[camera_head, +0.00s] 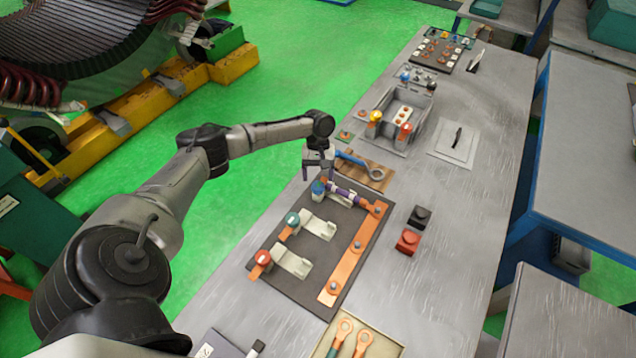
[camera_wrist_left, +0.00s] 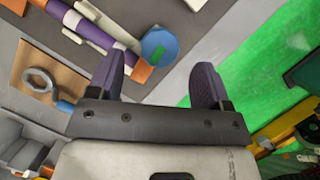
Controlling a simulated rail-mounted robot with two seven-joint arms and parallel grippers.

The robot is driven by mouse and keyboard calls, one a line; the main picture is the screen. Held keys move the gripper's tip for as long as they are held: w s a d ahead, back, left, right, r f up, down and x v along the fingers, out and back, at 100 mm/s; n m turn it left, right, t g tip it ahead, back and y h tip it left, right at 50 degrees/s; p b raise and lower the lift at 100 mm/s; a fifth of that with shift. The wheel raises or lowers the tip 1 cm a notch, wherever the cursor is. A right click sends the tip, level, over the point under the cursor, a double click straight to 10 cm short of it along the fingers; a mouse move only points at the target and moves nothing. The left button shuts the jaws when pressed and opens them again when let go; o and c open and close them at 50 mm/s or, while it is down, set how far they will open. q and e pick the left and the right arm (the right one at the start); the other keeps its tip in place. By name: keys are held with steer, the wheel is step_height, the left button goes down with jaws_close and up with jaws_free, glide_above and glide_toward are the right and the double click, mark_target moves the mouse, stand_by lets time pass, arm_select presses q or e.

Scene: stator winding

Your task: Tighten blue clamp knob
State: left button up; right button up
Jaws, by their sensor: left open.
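The blue clamp knob (camera_head: 318,187) is on the far clamp of the dark fixture board (camera_head: 290,306). In the left wrist view the knob (camera_wrist_left: 159,46) is a round blue cap with a green mark, beside a purple and white bar. My left gripper (camera_head: 318,173) is over the far left edge of the board, close to the knob. Its two purple-grey fingers are apart in the left wrist view (camera_wrist_left: 160,66), and the knob appears between and just beyond their tips. I cannot tell whether they touch it. My right gripper is not in view.
Green (camera_head: 293,220) and orange (camera_head: 263,258) knobs sit on nearer clamps, and a copper bar (camera_head: 346,265) runs along the board. A blue-handled ring wrench (camera_head: 376,173) lies behind.

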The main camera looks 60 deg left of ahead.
mark_target(318, 185)
arm_select(q)
steer(key=shift+x, duration=1.8)
steer(key=shift+c, duration=0.3)
steer(key=c, duration=0.9)
steer(key=shift+r+m+p, duration=0.2)
steer(key=shift+m+p, duration=0.1)
steer(key=shift+p, duration=0.45)
steer(key=shift+f, duration=0.15)
steer(key=o, duration=1)
steer(key=shift+c, duration=0.2)
